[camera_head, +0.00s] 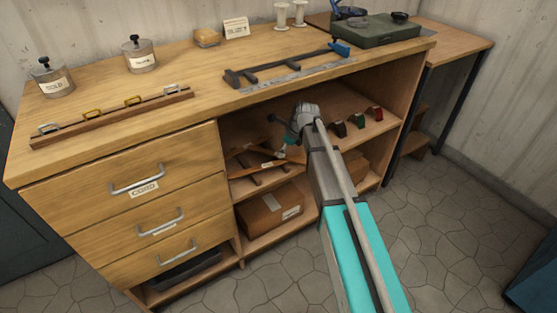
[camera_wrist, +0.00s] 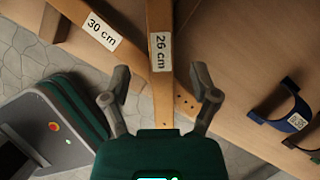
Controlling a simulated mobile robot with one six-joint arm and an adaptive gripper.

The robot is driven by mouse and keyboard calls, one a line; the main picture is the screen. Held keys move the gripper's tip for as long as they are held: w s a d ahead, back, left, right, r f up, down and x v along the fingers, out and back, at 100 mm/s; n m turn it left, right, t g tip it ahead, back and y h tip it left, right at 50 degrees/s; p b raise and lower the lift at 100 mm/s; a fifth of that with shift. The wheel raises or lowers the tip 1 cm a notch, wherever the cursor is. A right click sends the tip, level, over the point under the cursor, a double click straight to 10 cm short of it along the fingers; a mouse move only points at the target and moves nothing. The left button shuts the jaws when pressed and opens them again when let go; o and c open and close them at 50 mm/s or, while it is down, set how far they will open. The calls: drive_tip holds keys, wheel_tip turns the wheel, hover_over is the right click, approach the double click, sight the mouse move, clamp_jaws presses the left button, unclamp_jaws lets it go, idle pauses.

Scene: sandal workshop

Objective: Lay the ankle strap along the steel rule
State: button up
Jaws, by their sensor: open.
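Several tan leather straps lie on the bench's upper shelf. The strap labelled 26 cm (camera_wrist: 159,85) runs between the spread fingers of my gripper (camera_wrist: 159,73) in the wrist view, apart from both. The strap labelled 30 cm (camera_wrist: 75,12) lies to its left. A further strap with holes (camera_wrist: 186,100) shows partly behind the 26 cm one. In the head view the straps (camera_head: 248,148) lie below my gripper (camera_head: 284,149), which is open and reaches into the shelf. The steel rule (camera_head: 283,78) lies on the bench top, along a dark clamp bar.
A blue loop (camera_wrist: 283,112) lies right of the straps in the wrist view. A brown box (camera_head: 268,211) sits below. The bench top (camera_head: 190,75) has free room between the hook rack (camera_head: 115,118) and the clamp bar (camera_head: 290,65).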

drive_tip(key=shift+b+x, duration=0.7)
drive_tip(key=shift+x, duration=0.4)
drive_tip(key=c, duration=1)
drive_tip(key=shift+r, duration=0.2)
drive_tip(key=shift+c, duration=0.2)
wheel_tip(320, 180, up, 2)
drive_tip(key=p, duration=0.2)
drive_tip(key=shift+r+p, duration=0.1)
drive_tip(key=shift+p, duration=0.2)
drive_tip(key=s+d+r+p, duration=0.4)
drive_tip(key=s+r+p, duration=0.6)
drive_tip(key=s, duration=0.3)
drive_tip(key=shift+s+d+r, duration=0.2)
drive_tip(key=shift+r, duration=0.05)
